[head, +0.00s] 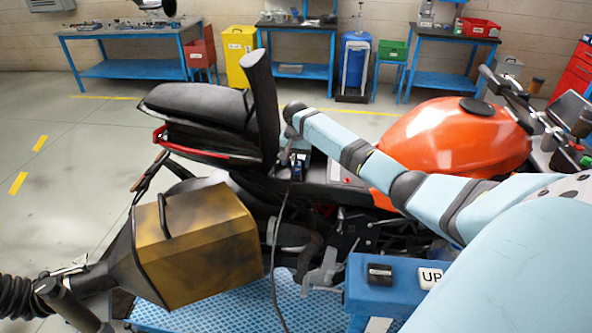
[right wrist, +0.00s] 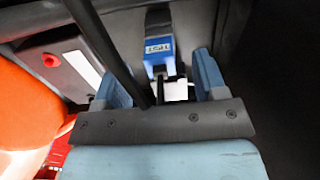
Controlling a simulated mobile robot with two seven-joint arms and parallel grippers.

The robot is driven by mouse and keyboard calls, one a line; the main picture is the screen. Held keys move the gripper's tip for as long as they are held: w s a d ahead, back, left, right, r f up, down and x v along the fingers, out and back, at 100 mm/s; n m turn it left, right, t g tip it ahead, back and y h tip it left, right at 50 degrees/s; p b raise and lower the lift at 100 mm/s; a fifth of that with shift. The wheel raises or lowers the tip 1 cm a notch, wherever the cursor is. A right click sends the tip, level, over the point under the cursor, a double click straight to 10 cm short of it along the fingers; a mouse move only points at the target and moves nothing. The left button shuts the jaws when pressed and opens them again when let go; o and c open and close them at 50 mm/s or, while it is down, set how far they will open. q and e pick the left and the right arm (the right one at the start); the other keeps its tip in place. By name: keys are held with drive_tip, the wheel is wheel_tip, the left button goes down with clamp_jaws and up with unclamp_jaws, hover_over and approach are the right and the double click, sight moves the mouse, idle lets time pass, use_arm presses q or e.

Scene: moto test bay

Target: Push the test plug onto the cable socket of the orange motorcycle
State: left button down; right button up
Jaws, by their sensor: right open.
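The orange motorcycle (head: 440,140) stands across the head view with its seat tilted up. My right arm reaches over it to the bay under the seat, where my right gripper (head: 291,158) is small and partly hidden. In the right wrist view the right gripper (right wrist: 160,76) is open, its two blue fingers apart. A blue block labelled TEST, apparently the test plug (right wrist: 158,52), is ahead near the fingertips, with a gap on both sides. A white block (right wrist: 177,91) shows between the fingers; I cannot tell if it is the cable socket. My left gripper is not in view.
A thin dark cable (head: 275,262) hangs down the motorcycle's side. A dark bar (right wrist: 93,40) crosses close beside the left finger in the wrist view. A brown exhaust hood (head: 200,245) and a blue stand (head: 372,288) are in front. The floor at left is clear.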

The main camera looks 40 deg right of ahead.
wheel_tip(320, 180, up, 10)
drive_tip(key=b, duration=0.1)
drive_tip(key=shift+f, duration=0.2)
drive_tip(key=shift+f, duration=0.1)
idle(0.4)
